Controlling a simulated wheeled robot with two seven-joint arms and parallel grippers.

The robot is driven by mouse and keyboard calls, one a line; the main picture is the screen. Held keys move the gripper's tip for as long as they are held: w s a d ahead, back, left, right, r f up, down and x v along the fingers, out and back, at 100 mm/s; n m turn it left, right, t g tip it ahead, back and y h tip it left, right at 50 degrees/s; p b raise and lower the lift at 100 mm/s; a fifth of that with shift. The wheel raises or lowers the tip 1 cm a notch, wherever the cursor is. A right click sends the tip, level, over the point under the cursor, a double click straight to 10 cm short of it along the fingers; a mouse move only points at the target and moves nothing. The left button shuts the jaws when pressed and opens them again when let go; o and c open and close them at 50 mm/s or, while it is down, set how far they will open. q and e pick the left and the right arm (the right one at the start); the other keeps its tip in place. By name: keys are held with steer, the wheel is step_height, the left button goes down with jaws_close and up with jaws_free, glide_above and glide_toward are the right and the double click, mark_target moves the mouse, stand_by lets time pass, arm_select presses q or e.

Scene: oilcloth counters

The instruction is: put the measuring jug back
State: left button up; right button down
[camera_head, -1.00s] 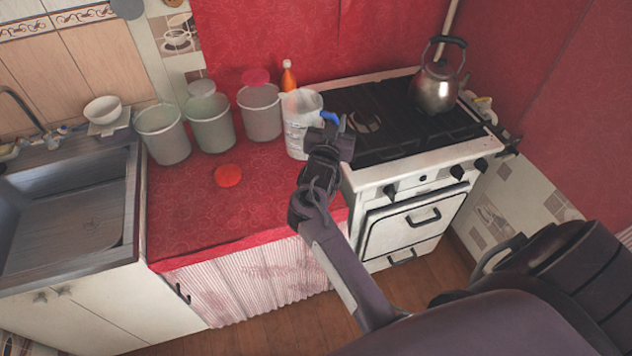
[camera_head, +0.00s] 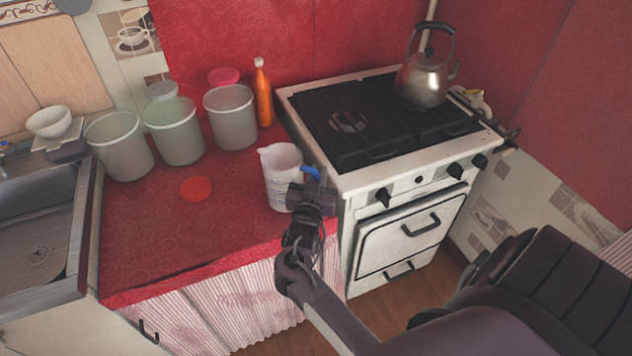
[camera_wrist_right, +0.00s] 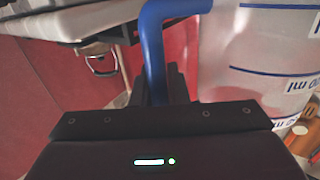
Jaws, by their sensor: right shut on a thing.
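The measuring jug (camera_head: 281,178) is pale and translucent with a blue handle. It is upright by the right side of the red counter, close to the stove. My right gripper (camera_head: 310,186) is shut on its blue handle, on the jug's right side. In the right wrist view the jug (camera_wrist_right: 268,55) fills the upper right with blue markings, and the handle runs down between the fingers (camera_wrist_right: 163,88). I cannot tell whether the jug's base touches the counter. My left gripper is not in view.
Several grey-green tubs (camera_head: 172,132) stand along the back of the counter (camera_head: 150,225), with an orange bottle (camera_head: 263,95) beside them. A red disc (camera_head: 196,189) lies in front. The stove (camera_head: 415,180) with a kettle (camera_head: 426,75) is right; the sink (camera_head: 40,225) is left.

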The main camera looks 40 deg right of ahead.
steer(key=shift+w+f, duration=0.15)
steer(key=shift+f, duration=0.65)
steer(key=shift+w+d, duration=0.1)
steer(key=shift+w, duration=0.05)
steer(key=shift+s, duration=0.2)
steer(key=c, duration=1.8)
jaws_free()
steer(key=shift+c, duration=0.2)
steer(key=o, duration=0.4)
steer(key=shift+f, duration=0.1)
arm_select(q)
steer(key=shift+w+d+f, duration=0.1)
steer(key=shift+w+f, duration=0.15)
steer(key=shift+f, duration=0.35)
arm_select(e)
steer(key=shift+o, duration=0.2)
